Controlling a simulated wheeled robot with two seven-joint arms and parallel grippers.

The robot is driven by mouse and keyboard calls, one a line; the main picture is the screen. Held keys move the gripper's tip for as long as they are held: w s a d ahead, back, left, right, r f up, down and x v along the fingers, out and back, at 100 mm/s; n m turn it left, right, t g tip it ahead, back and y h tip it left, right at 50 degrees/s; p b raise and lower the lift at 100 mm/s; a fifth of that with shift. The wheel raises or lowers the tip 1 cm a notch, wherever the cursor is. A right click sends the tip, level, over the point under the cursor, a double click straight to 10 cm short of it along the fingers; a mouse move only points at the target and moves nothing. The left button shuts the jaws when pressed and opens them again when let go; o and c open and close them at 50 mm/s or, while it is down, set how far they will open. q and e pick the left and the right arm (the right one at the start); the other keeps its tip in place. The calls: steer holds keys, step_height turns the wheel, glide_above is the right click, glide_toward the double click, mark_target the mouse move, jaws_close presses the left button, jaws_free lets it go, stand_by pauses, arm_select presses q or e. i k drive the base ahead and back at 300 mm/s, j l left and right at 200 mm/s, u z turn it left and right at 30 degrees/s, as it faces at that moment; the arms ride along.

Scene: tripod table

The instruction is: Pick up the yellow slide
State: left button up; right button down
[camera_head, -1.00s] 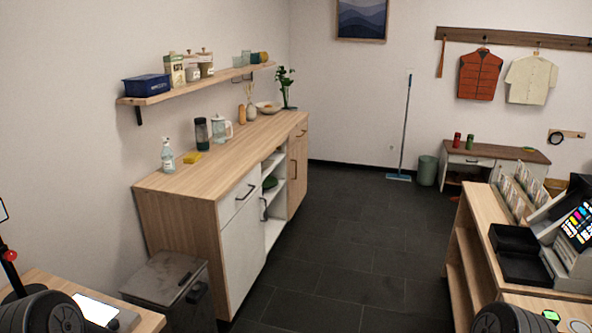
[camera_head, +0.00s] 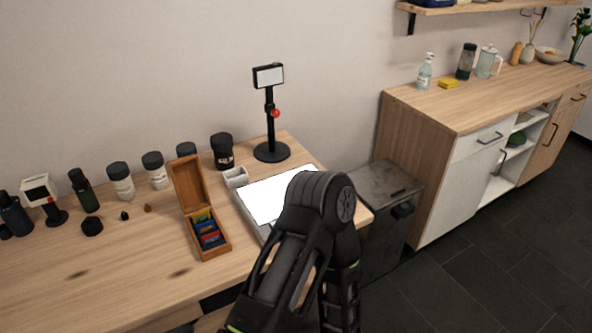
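A narrow wooden box (camera_head: 213,246) stands open on the wooden table, with its lid (camera_head: 188,184) raised at the back. Several small coloured slides stand in it, with blue and red ones toward the front. A yellow slide (camera_head: 202,215) shows as a small patch near the back of the box, partly hidden by the others. A black arm of mine rises in front of the table at the lower middle. I cannot make out the fingers of either gripper in this view.
A lit white panel (camera_head: 270,201) lies right of the box, partly behind my arm. A black stand (camera_head: 271,152) is behind it. Dark-lidded jars (camera_head: 121,181) and small bottles line the back of the table. The table's front left (camera_head: 110,285) is clear.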

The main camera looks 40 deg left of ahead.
mark_target(200, 217)
steer(key=u, duration=2.2)
steer(key=j+z, duration=0.15)
steer(key=z, duration=0.2)
